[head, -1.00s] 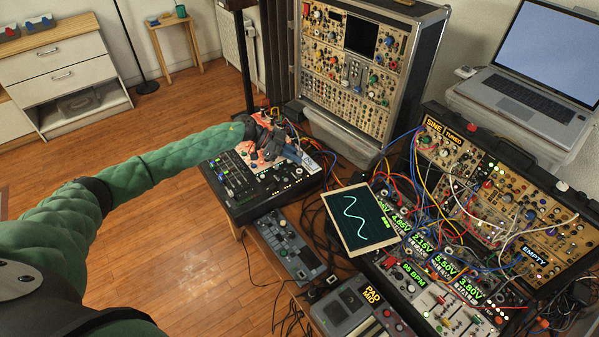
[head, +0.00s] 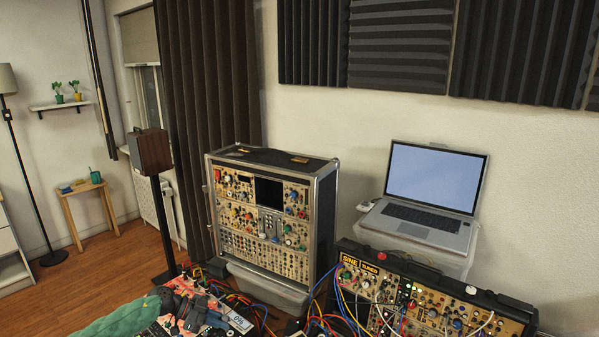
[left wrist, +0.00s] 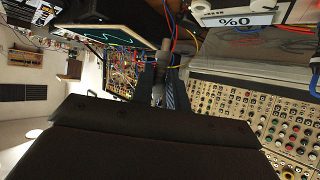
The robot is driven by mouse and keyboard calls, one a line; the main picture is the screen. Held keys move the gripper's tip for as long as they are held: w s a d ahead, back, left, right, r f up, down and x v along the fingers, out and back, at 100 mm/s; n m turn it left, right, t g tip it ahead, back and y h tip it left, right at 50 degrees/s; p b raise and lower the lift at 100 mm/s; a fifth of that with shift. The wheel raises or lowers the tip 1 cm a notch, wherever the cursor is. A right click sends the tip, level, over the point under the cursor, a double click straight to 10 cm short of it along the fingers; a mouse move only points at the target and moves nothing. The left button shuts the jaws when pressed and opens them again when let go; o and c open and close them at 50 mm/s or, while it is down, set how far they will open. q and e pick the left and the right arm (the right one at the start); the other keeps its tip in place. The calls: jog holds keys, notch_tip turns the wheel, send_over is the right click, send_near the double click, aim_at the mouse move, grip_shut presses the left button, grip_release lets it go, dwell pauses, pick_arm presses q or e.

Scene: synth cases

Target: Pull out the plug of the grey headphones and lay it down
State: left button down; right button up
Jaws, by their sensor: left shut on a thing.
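My left gripper (head: 207,314) is low in the head view, at the bottom edge, above the mixer beside the white 0% label. In the left wrist view its dark body fills the lower middle. It is shut on a slim grey cylindrical piece (left wrist: 160,64), which looks like the headphone plug. A thin line, perhaps its cable, runs up from that piece. I cannot tell whether its tip is in a socket or free. I cannot make out the grey headphones themselves. My right gripper is in neither view.
A tall modular synth case (head: 264,222) stands behind the gripper. A second synth case (head: 430,303) with patch cables is at right, below a laptop (head: 424,195). A speaker (head: 150,152) on a stand is at left. Loose cables (head: 262,312) lie close by.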

pick_arm(q)
jog(key=s+d+r+n+t+y+b, duration=0.2)
jog(key=d+r+n+t, duration=0.4)
jog(key=d, duration=0.5)
jog(key=shift+d+r+n+y+b, duration=0.3)
jog(key=shift+r+y+b, duration=0.1)
jog(key=shift+b, duration=0.35)
dwell(0.9)
jog(key=shift+s+r+n+t+y, duration=0.15)
jog(key=shift+n+t+y, duration=0.15)
jog(key=shift+n+t, duration=0.15)
